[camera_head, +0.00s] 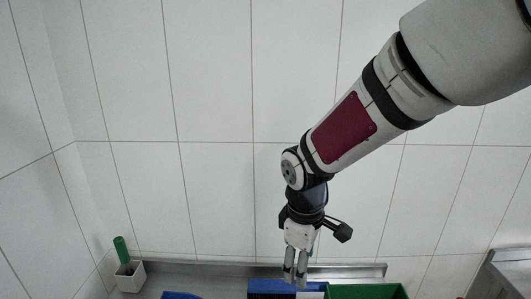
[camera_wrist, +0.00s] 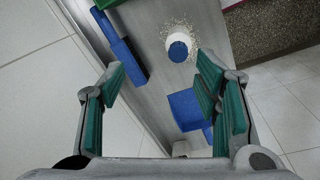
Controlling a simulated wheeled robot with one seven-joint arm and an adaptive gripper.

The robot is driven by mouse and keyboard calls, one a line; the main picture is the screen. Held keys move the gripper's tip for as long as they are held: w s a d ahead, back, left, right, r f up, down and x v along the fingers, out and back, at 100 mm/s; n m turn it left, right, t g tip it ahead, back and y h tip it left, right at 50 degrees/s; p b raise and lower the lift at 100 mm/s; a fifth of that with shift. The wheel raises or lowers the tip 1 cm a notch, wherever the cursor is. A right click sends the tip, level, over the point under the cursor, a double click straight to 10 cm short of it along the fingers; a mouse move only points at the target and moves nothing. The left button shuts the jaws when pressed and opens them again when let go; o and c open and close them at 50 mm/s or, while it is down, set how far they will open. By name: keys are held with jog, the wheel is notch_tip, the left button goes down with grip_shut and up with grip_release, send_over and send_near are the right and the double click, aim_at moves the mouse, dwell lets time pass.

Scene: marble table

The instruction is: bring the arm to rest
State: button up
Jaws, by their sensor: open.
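My gripper (camera_head: 295,268) hangs down from my arm in the head view, in front of the white tiled wall and close to the blue and green bins at the bottom edge. In the wrist view my gripper (camera_wrist: 162,92) shows its two green-padded fingers wide apart, with nothing between the pads. Below and beyond the fingers lies a grey table surface (camera_wrist: 150,62), well apart from them. My arm reaches in from the upper right of the head view.
A blue bin (camera_head: 272,286) and a green bin (camera_head: 365,291) stand below. A white holder (camera_head: 130,277) with a green-handled item (camera_head: 121,249) is at the lower left. The wrist view shows a round blue-and-white thing (camera_wrist: 178,50) amid scattered grains and a blue container (camera_wrist: 186,110).

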jog(key=s+d+r+m+t+b, duration=0.2)
jog(key=s+d+r+m+t, duration=0.2)
jog(key=s+d+r+m, duration=0.7)
jog(key=s+r+m, duration=0.1)
jog(key=s+r, duration=0.1)
jog(key=s, duration=0.2)
jog(key=shift+r+y, duration=0.25)
jog(key=shift+y, duration=0.05)
